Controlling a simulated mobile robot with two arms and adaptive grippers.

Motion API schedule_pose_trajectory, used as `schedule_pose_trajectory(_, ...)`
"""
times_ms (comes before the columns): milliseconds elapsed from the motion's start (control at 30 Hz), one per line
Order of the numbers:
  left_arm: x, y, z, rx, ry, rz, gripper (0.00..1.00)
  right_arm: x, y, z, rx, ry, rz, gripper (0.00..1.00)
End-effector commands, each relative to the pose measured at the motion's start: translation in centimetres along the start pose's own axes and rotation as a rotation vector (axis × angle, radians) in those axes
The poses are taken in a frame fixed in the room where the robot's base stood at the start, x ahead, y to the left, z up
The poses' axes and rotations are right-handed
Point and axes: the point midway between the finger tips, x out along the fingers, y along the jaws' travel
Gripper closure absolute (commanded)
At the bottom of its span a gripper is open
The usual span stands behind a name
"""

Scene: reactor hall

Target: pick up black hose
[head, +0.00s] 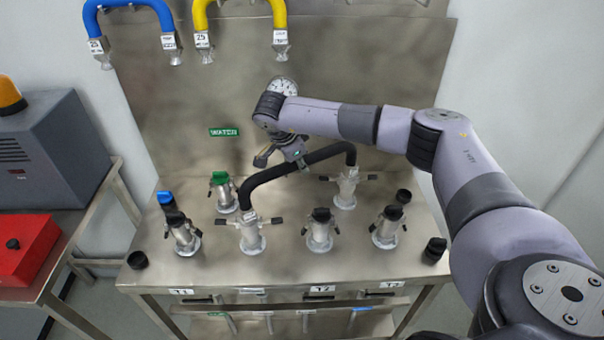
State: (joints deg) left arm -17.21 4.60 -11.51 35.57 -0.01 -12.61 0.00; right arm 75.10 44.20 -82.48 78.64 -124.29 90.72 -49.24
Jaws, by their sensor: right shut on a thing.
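The black hose (272,173) is a bent tube with a pale labelled fitting at each end. It arches between a front-row port (251,236) and a back-right port (345,192) on the steel bench. Its ends are at the tops of these ports; I cannot tell whether they are locked or only resting there. My right gripper (294,160) comes down from above and is shut on the hose near the middle of its arch. The arm partly hides the fingers. My left gripper is not in view.
Other capped ports stand close by, with a blue cap (165,198), a green cap (220,178) and black caps (321,214). A blue hose (91,18) and a yellow hose (201,16) hang on the back panel (160,100). A red box (25,258) sits at left.

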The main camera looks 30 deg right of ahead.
Motion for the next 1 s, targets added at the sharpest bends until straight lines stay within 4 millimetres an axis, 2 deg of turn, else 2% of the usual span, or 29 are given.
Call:
schedule_pose_trajectory(267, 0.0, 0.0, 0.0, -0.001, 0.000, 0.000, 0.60, 0.0, 0.0, 0.0, 0.000, -0.001, 0.000, 1.00)
schedule_pose_trajectory(667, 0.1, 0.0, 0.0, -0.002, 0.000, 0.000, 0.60, -0.3, -0.2, -0.1, 0.002, -0.001, -0.003, 1.00)
schedule_pose_trajectory(867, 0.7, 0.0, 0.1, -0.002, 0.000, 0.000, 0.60, -1.5, -0.5, -0.7, 0.004, -0.001, -0.005, 1.00)
schedule_pose_trajectory(1000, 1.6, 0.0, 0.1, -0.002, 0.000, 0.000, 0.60, -3.7, -1.0, -1.5, 0.005, -0.002, -0.008, 1.00)
